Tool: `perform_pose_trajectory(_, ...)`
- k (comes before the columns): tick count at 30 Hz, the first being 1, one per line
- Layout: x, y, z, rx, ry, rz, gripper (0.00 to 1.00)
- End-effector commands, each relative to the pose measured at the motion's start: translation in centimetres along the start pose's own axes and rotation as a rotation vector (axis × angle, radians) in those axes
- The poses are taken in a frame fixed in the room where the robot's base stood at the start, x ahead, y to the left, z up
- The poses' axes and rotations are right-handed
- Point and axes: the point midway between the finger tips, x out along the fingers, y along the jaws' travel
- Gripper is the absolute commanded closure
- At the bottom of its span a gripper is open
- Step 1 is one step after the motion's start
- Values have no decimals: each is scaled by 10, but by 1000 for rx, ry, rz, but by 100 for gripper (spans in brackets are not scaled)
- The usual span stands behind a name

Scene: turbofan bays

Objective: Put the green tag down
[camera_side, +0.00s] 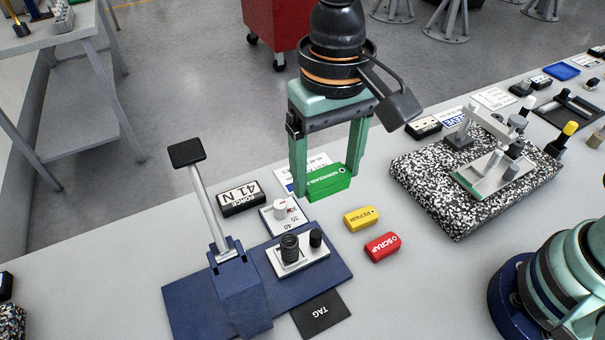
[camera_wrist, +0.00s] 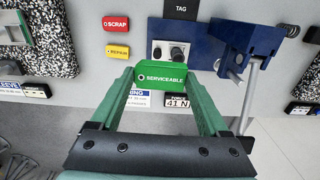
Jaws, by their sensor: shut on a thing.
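The green tag (camera_side: 328,184), marked SERVICEABLE, is between the fingers of my gripper (camera_side: 328,180). In the wrist view the green tag (camera_wrist: 161,75) sits at the fingertips of my gripper (camera_wrist: 163,80), which is shut on it. In the side view it appears near a white printed card (camera_side: 290,178) on the bench; I cannot tell how far above the surface it is. A yellow REPAIR tag (camera_side: 362,218) and a red SCRAP tag (camera_side: 382,247) lie apart from it on the bench, toward the front.
A blue lever fixture (camera_side: 240,290) stands front left, with a black TAG pad (camera_side: 320,313) beside it. A black 41 N block (camera_side: 241,198) lies left of my gripper. A speckled stone plate (camera_side: 430,197) with a metal fixture is at right. Bare bench surrounds the yellow and red tags.

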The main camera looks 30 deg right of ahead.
Motion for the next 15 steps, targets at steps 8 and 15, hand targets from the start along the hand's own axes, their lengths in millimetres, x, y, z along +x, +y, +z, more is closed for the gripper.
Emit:
perform_pose_trajectory(8, -2, -39, 69, -18, 1, -2, 75)
perform_pose_trajectory(15, 16, -44, 82, -15, -2, 3, 75)
